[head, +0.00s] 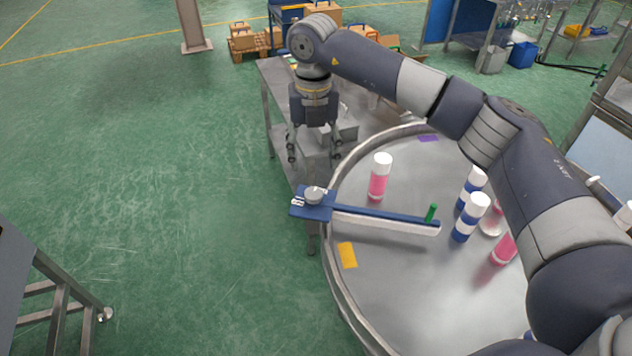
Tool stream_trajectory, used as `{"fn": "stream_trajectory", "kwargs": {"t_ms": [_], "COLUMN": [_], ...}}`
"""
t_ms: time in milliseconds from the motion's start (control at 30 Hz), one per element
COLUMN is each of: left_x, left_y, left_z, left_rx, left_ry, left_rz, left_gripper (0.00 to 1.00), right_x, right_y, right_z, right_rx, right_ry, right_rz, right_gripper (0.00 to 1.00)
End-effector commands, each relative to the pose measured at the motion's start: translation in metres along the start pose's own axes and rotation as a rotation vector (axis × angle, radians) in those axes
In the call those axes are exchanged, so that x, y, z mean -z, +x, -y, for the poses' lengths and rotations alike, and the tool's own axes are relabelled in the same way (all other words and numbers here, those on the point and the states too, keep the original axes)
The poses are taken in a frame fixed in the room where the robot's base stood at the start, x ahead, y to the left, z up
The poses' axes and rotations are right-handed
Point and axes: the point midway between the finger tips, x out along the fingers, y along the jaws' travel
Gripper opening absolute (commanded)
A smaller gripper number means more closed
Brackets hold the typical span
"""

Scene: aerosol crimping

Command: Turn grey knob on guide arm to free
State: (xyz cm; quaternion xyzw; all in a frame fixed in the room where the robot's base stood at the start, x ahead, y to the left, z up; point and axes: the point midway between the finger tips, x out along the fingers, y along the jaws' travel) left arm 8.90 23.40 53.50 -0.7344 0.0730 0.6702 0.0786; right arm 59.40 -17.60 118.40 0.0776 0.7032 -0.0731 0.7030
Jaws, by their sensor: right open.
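The guide arm (385,219) is a blue and white bar that reaches over the round metal table from its left rim. The grey knob (314,194) sits on top of the blue block at the guide arm's left end. A small green peg (431,212) stands near its right end. My right gripper (314,155) points down with its fingers apart, empty, behind and above the knob in the picture. It is not touching the knob. My left gripper is not in view.
The round table (390,290) carries a pink can (380,177) with a white cap, and blue-and-white cans (470,217) near the guide arm's right end. A yellow patch (347,255) and a purple patch (428,138) mark the table. A metal bench (275,82) stands behind.

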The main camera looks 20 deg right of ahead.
Motion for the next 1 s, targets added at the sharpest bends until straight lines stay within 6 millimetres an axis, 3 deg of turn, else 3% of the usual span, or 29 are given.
{"fn": "stream_trajectory", "kwargs": {"t_ms": [167, 600, 800, 1000], "left_x": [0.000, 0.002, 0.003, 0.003], "left_y": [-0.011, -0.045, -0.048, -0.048], "left_z": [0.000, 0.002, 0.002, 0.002], "left_rx": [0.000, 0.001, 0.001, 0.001], "left_ry": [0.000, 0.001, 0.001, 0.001], "left_rz": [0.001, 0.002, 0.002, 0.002], "left_gripper": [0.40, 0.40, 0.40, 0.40], "right_x": [0.000, 0.001, 0.000, 0.000], "right_y": [0.014, 0.091, 0.105, 0.107], "right_z": [0.003, 0.002, 0.002, 0.002], "right_rx": [0.011, 0.007, 0.005, 0.005], "right_ry": [0.005, 0.003, 0.002, 0.001], "right_rz": [-0.003, -0.003, 0.000, 0.000], "right_gripper": [0.56, 0.56, 0.56, 0.56]}}
